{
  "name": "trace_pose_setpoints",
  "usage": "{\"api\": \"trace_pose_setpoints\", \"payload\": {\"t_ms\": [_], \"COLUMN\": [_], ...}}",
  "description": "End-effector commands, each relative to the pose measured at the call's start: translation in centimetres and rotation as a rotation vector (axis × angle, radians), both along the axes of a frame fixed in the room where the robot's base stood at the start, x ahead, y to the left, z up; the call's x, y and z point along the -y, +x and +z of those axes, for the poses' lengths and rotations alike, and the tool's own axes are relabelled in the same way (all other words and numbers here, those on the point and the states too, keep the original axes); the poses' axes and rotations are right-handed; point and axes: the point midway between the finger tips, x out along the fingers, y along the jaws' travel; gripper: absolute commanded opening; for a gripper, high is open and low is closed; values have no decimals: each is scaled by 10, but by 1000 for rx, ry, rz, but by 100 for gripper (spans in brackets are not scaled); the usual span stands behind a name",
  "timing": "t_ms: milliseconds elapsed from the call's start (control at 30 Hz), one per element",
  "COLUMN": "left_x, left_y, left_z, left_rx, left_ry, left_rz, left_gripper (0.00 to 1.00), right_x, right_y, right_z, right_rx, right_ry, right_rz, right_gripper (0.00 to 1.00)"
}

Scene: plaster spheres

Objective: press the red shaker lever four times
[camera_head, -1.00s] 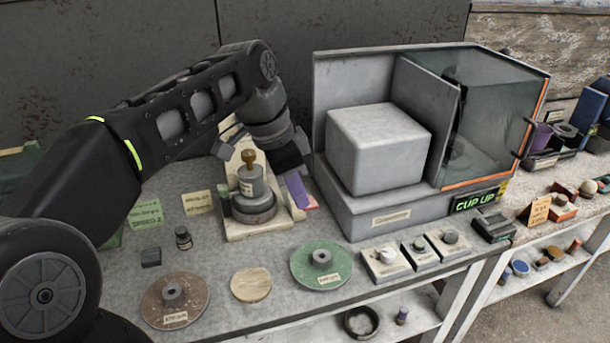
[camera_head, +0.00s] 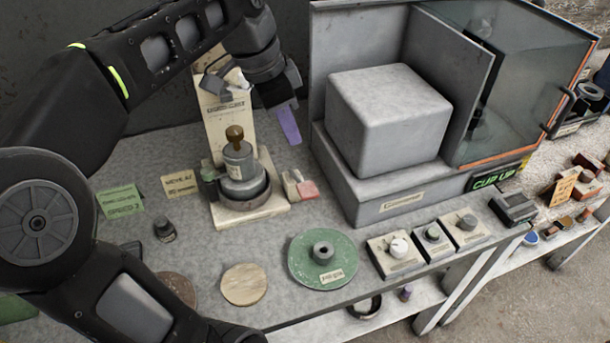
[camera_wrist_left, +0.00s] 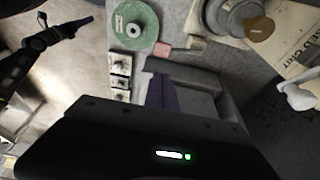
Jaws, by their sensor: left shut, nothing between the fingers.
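The red shaker lever (camera_head: 307,189) is a small flat pinkish-red pad at the right side of the shaker's pale base (camera_head: 250,215). It also shows in the left wrist view (camera_wrist_left: 163,49). The shaker carries a grey round pot (camera_head: 239,165) with a brown knob, before an upright cream panel. My left gripper (camera_head: 290,126) has purple fingers, shut and empty, above and behind the lever and apart from it. In the left wrist view, what looks like my right gripper (camera_wrist_left: 72,27) shows small at the top left; its jaws are too small to read.
A green disc (camera_head: 322,262), a wooden disc (camera_head: 243,285) and small control boxes (camera_head: 395,256) line the bench's front. A small dark bottle (camera_head: 165,229) stands left.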

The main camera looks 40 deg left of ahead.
Motion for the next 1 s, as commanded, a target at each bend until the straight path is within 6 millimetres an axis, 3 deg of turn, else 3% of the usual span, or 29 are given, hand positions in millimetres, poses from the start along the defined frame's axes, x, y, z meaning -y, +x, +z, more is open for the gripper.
{"api": "trace_pose_setpoints", "payload": {"t_ms": [267, 700, 1000], "left_x": [4, 16, 16], "left_y": [6, 22, 23], "left_z": [-26, -107, -134], "left_rx": [-4, -5, -1], "left_ry": [-1, -2, -1], "left_rz": [0, 1, 1], "left_gripper": [0, 0, 0], "right_x": [0, 0, 1], "right_y": [0, -1, -2], "right_z": [2, 11, 14], "right_rx": [0, -4, -6], "right_ry": [0, -2, -4], "right_rz": [0, -1, -1], "right_gripper": [86, 86, 86]}}
